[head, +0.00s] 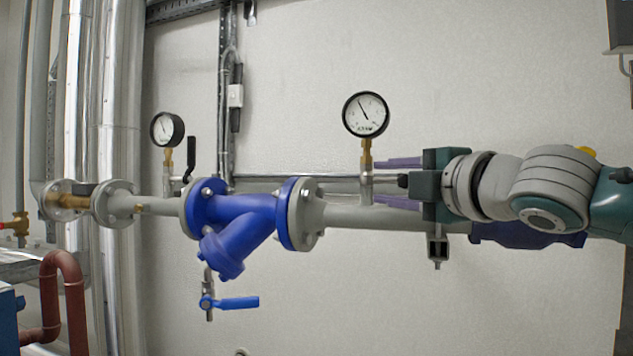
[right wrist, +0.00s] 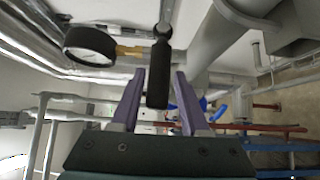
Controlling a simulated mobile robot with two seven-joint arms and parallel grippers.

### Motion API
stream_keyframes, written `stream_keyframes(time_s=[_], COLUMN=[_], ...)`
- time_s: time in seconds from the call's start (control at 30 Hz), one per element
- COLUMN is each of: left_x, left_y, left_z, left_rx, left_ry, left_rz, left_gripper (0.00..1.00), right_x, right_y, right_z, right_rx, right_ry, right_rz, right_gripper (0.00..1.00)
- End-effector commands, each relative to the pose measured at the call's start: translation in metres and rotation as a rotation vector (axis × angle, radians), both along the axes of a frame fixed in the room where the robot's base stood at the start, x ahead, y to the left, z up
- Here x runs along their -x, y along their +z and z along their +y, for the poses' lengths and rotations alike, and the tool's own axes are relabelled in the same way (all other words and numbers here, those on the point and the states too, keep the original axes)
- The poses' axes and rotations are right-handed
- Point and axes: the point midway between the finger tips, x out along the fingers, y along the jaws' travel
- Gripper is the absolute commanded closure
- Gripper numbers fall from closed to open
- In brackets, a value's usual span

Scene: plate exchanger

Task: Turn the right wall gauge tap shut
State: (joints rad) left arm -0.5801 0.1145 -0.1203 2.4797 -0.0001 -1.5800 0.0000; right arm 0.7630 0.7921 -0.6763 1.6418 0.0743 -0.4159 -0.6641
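The right wall gauge (head: 366,114) is a round white dial with a black rim on a brass stem above the grey pipe. It also shows in the right wrist view (right wrist: 90,44). Its tap has a black lever (right wrist: 158,85), which points towards my right gripper. My right gripper (head: 380,182) comes in from the right, with one purple finger above the other. In the right wrist view the lever lies between the two fingers, with a visible gap on each side. The gripper is open. In the head view the lever is mostly hidden. My left gripper is not in view.
A left gauge (head: 167,129) has its own black lever (head: 191,158), standing upright. A blue strainer (head: 240,215) sits in the pipe between the gauges, with a blue-handled valve (head: 238,303) below. The wall above is clear.

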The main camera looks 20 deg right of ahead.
Motion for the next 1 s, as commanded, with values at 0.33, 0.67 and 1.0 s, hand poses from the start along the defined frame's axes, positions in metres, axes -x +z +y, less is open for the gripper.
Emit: stream_keyframes(time_s=[0.33,0.67,1.0], left_x=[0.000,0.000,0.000], left_y=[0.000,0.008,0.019], left_z=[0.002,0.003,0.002], left_rx=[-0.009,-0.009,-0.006], left_ry=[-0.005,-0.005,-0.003], left_rz=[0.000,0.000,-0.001], left_gripper=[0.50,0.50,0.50], right_x=[0.000,0.000,0.000], right_y=[0.002,0.060,0.151], right_z=[0.000,-0.001,-0.001], right_rx=[-0.001,0.001,-0.002], right_ry=[0.000,-0.001,-0.002], right_rz=[-0.002,-0.012,-0.009], right_gripper=[0.44,0.44,0.44])
